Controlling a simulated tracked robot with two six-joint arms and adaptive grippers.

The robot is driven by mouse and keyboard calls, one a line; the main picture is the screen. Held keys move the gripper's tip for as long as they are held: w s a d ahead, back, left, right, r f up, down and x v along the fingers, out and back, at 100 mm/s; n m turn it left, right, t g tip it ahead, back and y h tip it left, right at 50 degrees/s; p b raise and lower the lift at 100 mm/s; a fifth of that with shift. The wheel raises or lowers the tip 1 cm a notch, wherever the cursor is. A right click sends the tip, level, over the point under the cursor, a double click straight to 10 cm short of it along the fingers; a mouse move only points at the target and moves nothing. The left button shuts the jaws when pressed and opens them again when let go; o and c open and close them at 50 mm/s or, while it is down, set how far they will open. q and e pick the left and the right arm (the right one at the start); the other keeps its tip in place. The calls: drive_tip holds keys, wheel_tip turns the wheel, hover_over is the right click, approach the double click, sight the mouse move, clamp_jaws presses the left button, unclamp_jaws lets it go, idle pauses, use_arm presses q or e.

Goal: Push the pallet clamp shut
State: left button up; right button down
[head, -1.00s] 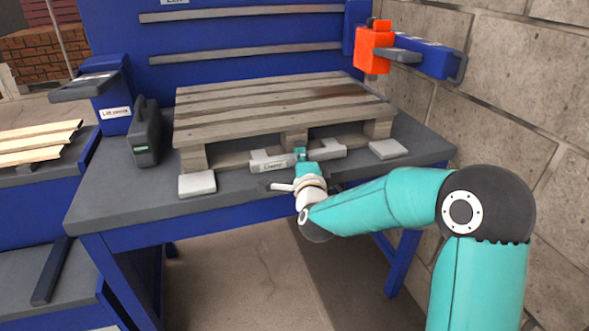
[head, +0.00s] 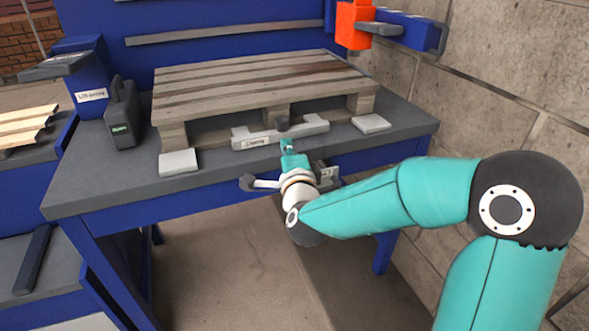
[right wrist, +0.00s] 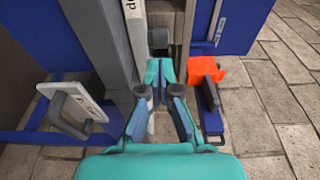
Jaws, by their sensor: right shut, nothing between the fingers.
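A light grey bar (head: 255,140) with a small label lies along the bench's front, before the pallet (head: 260,88). I take it for the clamp. A dark round knob (head: 283,123) stands at its middle and also shows beyond my fingers in the right wrist view (right wrist: 158,38). My right gripper (head: 288,146) is shut and empty, its tips just in front of the bar's middle. I cannot tell whether they touch it. The shut fingers show in the right wrist view (right wrist: 160,72). My left gripper is not in view.
The bench (head: 100,185) has light grey pads (head: 179,162) near its front edge. A dark case (head: 124,112) stands left of the pallet. An orange block (head: 352,25) on a blue arm is at upper right, near the stone wall (head: 520,110).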

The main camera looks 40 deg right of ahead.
drive_tip(key=v, duration=0.6)
drive_tip(key=shift+s, duration=0.25)
drive_tip(key=a+f+n+g+y, duration=0.3)
drive_tip(key=a+f+n, duration=0.1)
drive_tip(key=f, duration=1.1)
drive_tip(key=a+f+n+g+y, duration=0.3)
drive_tip(key=a+f, duration=0.1)
drive_tip(key=f, duration=1.1)
drive_tip(key=s+a+f+n+g+y, duration=0.65)
drive_tip(key=s+a+f+n, duration=0.45)
drive_tip(key=s+f, duration=0.4)
drive_tip(key=s+a+n+g, duration=0.3)
wheel_tip(320, 180, up, 25)
drive_tip(key=p, duration=2.5)
drive_tip(key=shift+s+n, duration=0.35)
drive_tip(key=shift+n, duration=0.05)
